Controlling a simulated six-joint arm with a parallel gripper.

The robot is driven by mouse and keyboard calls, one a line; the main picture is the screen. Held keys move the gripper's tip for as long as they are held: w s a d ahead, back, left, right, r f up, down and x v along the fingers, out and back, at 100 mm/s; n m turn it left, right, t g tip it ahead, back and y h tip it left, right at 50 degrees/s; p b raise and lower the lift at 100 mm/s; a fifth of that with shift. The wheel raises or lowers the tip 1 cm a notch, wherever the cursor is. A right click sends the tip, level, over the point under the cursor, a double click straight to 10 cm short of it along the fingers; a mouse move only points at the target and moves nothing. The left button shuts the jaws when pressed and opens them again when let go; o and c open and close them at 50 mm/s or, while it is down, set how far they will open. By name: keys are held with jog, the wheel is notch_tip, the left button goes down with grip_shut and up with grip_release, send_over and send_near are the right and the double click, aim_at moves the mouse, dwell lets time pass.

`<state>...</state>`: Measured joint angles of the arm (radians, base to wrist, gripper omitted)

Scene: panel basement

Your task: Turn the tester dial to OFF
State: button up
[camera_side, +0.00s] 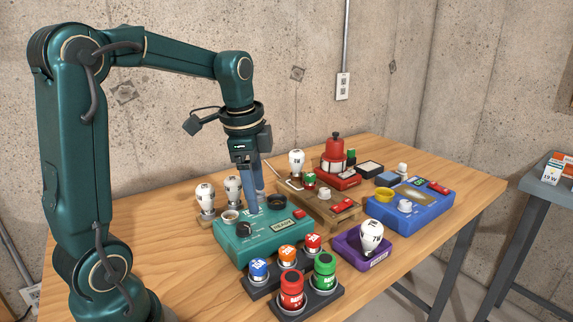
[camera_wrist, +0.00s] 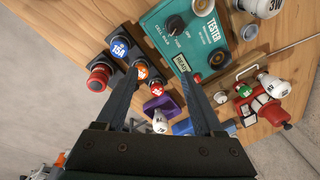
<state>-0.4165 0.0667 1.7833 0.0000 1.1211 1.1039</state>
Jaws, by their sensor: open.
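The teal tester (camera_side: 262,243) sits on the wooden bench; it also shows at the top of the wrist view (camera_wrist: 213,56). Its black dial (camera_side: 245,229) is on the left part of the top face; in the wrist view the dial (camera_wrist: 176,25) has printed labels around it, and its exact setting is too small to tell. A lit display (camera_side: 283,225) is on the tester's front part. My gripper (camera_side: 256,208) is open and empty, pointing down over the tester behind the dial. In the wrist view its fingertips (camera_wrist: 161,70) are spread apart, with the dial beyond them.
Red and green fuses stand in a black holder (camera_side: 305,303), with smaller fuses behind. A purple box (camera_side: 351,246) holds a bulb. Bulbs (camera_side: 205,197) stand behind the tester's left. A wooden tray (camera_side: 320,207) and a blue device (camera_side: 420,216) lie right.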

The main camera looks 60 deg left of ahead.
jog(key=n+g, duration=0.1)
jog(key=g, duration=0.1)
send_over(243, 225)
jog(key=shift+h, duration=0.4)
notch_tip(243, 225, down, 5)
jog(key=shift+w+d+f, duration=0.1)
jog(key=shift+f+n, duration=0.25)
jog(key=shift+n, duration=0.05)
jog(key=shift+f, duration=2.3)
grip_shut()
